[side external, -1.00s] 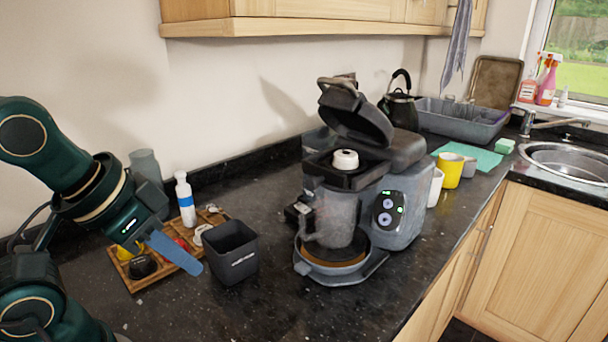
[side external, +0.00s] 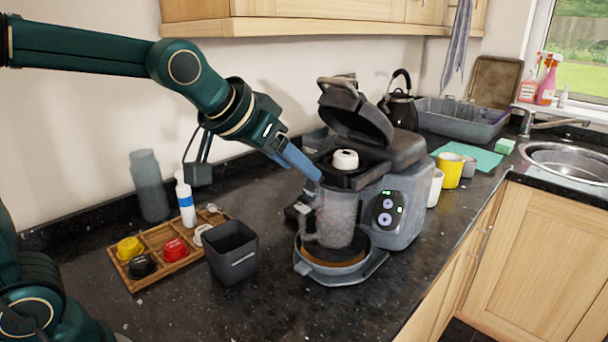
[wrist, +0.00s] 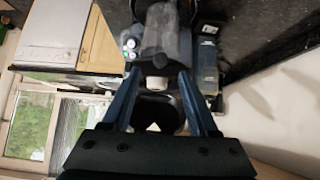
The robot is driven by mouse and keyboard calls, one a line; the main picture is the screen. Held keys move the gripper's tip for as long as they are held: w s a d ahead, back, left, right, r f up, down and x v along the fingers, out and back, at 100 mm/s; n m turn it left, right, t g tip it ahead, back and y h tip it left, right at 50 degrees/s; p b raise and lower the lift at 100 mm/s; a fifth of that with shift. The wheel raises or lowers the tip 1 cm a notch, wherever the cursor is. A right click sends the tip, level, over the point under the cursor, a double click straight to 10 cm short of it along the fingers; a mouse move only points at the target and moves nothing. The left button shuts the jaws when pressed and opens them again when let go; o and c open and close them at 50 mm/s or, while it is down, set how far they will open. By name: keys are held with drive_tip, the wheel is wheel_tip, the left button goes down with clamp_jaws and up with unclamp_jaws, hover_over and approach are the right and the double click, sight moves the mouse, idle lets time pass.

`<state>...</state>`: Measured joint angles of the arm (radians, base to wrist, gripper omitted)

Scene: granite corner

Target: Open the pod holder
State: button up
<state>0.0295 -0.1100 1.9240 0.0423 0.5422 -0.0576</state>
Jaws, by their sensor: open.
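The coffee machine (side external: 400,205) stands on the counter with its top lid (side external: 355,118) raised. A white round piece (side external: 345,159) sits in the black pod holder area (side external: 362,181) under the lid. My gripper (side external: 316,176) is open and empty, its blue fingers pointing down right at the front left of the holder. In the side view the fingers overlap each other. In the wrist view, the white piece (wrist: 157,85) shows between the tips of my gripper (wrist: 159,73). I cannot tell whether the fingers touch the machine.
A clear jug (side external: 332,218) stands on the machine's base. A dark bin (side external: 232,255) and a wooden tray (side external: 157,238) with coloured pods are to the left, near a white bottle (side external: 185,200). Mugs (side external: 451,171) stand to the right. The front counter is clear.

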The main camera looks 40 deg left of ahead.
drive_tip(key=shift+x, duration=2.15)
clamp_jaws()
